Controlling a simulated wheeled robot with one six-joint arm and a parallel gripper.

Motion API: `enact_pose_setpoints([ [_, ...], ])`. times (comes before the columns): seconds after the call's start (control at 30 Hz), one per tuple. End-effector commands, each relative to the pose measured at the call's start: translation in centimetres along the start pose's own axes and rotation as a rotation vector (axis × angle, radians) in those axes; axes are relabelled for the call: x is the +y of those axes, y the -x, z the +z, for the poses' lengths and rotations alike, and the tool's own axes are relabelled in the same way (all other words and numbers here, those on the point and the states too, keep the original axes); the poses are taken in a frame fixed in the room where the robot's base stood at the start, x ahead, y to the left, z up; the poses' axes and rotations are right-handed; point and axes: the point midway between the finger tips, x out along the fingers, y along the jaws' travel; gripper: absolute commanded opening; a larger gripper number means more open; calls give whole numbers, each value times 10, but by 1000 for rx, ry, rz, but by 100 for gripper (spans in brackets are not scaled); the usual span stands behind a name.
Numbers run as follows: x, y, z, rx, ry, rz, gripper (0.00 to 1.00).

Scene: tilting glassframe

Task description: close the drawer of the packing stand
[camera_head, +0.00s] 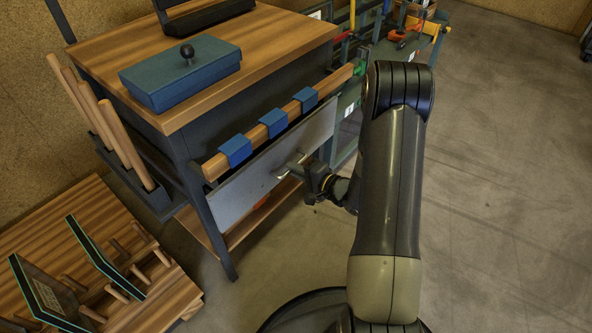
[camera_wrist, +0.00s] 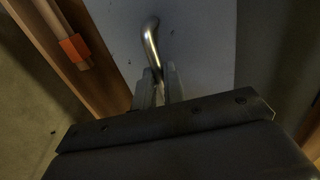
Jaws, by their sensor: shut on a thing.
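The packing stand (camera_head: 272,77) has a wooden top and dark sides. Its drawer has a grey front panel (camera_head: 232,192), seen under a wooden rail with blue wraps; how far the drawer stands out I cannot tell exactly. The metal drawer handle (camera_head: 290,167) sticks out from the panel, and it also shows as a bent bar in the wrist view (camera_wrist: 151,42). My gripper (camera_head: 309,172) is at the panel, with its two fingers (camera_wrist: 158,88) closed around the lower part of the handle. The fingers partly hide the handle's end.
A blue box with a black knob (camera_head: 180,72) lies on the stand's top. Wooden rods (camera_head: 125,147) stand at its left side. A wooden pegged rack (camera_head: 160,275) with dark framed panels is on the lower left. The floor (camera_head: 500,180) on the right is clear.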

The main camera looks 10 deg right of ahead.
Motion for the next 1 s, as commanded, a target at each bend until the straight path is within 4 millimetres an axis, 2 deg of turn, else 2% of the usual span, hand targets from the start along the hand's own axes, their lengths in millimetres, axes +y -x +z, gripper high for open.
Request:
enact_pose_setpoints([
  [0.07,-1,-3,0,-1,0,1,0],
  [0.33,-9,-40,0,-2,1,2,0],
  [0.67,-10,-46,-1,0,2,-1,0],
  [0.7,-10,-46,-1,0,2,-1,12],
  [0.93,-10,-45,0,0,1,-1,31],
  [1.0,-10,-45,0,0,1,0,32],
])
